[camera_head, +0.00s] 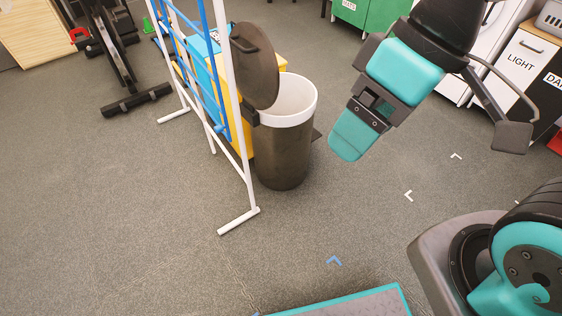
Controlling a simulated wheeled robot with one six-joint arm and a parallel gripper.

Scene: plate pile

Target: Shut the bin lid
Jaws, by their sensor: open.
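The bin (282,158) is a dark grey cylinder with a white rim (290,115), standing on the floor near the middle of the head view. Its dark round lid (255,66) stands open, tilted up on the left side of the bin. The white inside of the bin shows.
A white and blue rack (240,165) stands close on the bin's left, its foot reaching forward. A dark machine (115,50) stands at upper left. Cabinets, one marked LIGHT (520,68), line the upper right.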

